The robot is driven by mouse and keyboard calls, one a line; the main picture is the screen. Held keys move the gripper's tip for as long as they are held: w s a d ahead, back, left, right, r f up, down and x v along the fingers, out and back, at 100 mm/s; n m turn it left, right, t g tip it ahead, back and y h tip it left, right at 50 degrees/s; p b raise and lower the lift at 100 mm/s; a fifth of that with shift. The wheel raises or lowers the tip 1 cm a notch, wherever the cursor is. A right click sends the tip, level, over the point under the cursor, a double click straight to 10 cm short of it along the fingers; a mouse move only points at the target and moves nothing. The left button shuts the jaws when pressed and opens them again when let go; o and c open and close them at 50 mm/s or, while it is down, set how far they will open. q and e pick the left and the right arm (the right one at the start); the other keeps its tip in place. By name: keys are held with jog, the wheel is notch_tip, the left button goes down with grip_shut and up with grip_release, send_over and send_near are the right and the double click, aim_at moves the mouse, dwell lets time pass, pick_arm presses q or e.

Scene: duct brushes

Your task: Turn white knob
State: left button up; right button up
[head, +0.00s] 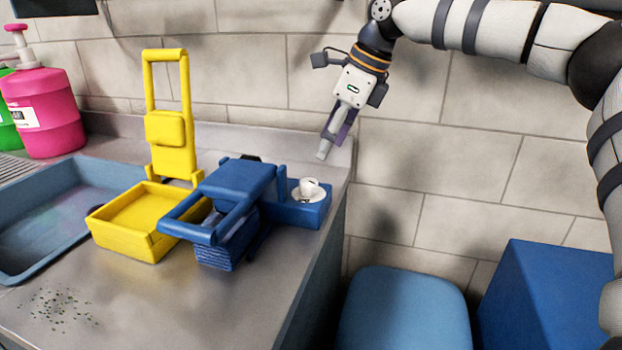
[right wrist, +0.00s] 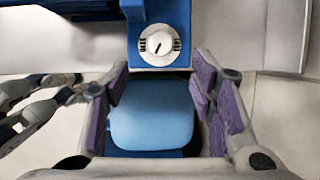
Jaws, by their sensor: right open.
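The white knob (head: 309,187) sits on a small blue box (head: 297,212) at the right end of the counter. In the right wrist view the knob (right wrist: 160,45) is a round white dial with a dark pointer line and dark marks on both sides. My right gripper (head: 328,146) is above and slightly right of the knob in the head view, pointing down and apart from it. In the right wrist view my right gripper (right wrist: 161,72) is open and empty, its purple-padded fingers spread wide, with the knob beyond the tips. My left gripper does not show in the head view.
A blue folding unit (head: 236,181) stands directly left of the knob's box, beside a yellow one (head: 170,146) with a raised handle. A blue tray (head: 40,262) and a pink pump bottle (head: 42,108) are farther left. The wall is close behind. A light blue seat (head: 402,310) stands below the counter's right edge.

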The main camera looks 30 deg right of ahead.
aim_at(310, 181)
jog(key=x, duration=1)
jog(key=shift+f, duration=0.1)
jog(key=c, duration=1.1)
